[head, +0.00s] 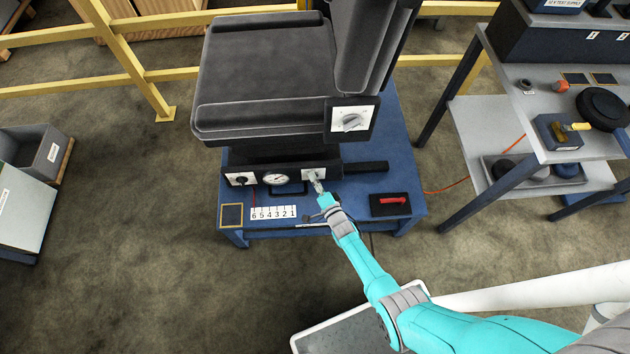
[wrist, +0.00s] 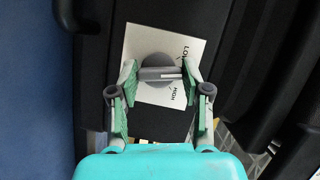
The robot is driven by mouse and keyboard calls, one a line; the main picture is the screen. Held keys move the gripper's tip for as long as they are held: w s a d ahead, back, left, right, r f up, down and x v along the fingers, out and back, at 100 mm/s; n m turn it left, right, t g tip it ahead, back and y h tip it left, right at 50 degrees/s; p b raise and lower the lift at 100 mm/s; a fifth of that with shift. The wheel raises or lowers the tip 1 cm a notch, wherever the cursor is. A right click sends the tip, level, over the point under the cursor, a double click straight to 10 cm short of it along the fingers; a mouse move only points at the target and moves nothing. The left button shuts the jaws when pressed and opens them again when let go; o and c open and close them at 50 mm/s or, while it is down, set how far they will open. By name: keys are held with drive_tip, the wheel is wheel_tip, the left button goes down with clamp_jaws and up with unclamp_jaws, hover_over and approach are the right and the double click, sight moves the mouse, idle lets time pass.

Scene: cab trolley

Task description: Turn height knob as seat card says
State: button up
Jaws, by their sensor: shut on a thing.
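In the wrist view, the grey round knob (wrist: 158,73) with a raised bar and a white pointer line sits on a white plate (wrist: 138,42). The pointer aims right in this view, between a word starting "LO" above and "HIGH" below. My gripper (wrist: 159,76) is shut on the bar, a finger at each end. In the head view, my gripper (head: 318,184) is at the right plate (head: 311,173) under the black seat (head: 265,75), and mostly hides the knob. I cannot make out a seat card with readable instructions.
The same front panel has a round gauge (head: 275,180) and a left knob (head: 241,180). Another knob (head: 351,122) is on the seat's side. A number strip (head: 275,213) and a red-handled item (head: 393,200) lie on the blue trolley (head: 400,150). A grey bench (head: 550,140) stands right.

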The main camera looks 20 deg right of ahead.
drive_tip(key=shift+m+t, duration=0.5)
drive_tip(key=shift+m, duration=0.6)
drive_tip(key=shift+f, duration=0.1)
drive_tip(key=shift+d, duration=0.1)
drive_tip(key=o, duration=1.2)
drive_tip(key=shift+c, duration=0.2)
drive_tip(key=shift+s, duration=0.15)
drive_tip(key=s, duration=1.1)
drive_tip(key=shift+s+d, duration=0.35)
drive_tip(key=shift+d, duration=0.1)
